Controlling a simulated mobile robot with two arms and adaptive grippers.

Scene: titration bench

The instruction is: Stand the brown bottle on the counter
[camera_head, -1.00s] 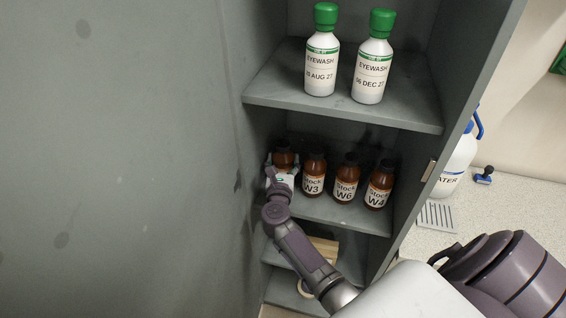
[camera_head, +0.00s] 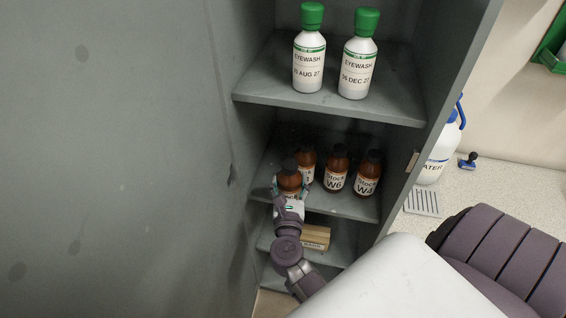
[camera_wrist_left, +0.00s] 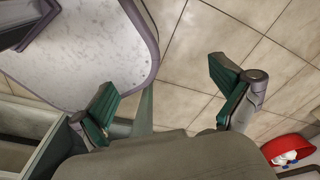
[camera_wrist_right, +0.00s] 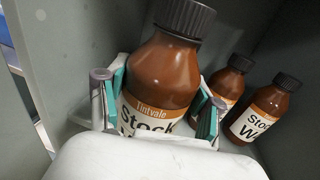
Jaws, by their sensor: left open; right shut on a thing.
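My right gripper (camera_head: 289,194) is shut on a brown bottle (camera_head: 289,178) with a dark cap, at the front of the cabinet's middle shelf. In the right wrist view, the bottle (camera_wrist_right: 166,75) sits upright or slightly tilted between the teal finger pads (camera_wrist_right: 160,100). Its label reads "Tintvale Stock W", with the rest hidden. I cannot tell whether its base clears the shelf. The speckled counter (camera_head: 490,197) is at the right, outside the cabinet. My left gripper (camera_wrist_left: 170,103) is open and empty above a tiled floor.
Brown bottles W6 (camera_head: 336,170) and W4 (camera_head: 368,174) stand on the shelf (camera_head: 345,207); another (camera_head: 306,160) is partly hidden behind the held one. Eyewash bottles (camera_head: 308,60) stand above. The cabinet's side wall (camera_head: 440,110) separates shelf and counter. A water bottle (camera_head: 437,158) stands on the counter.

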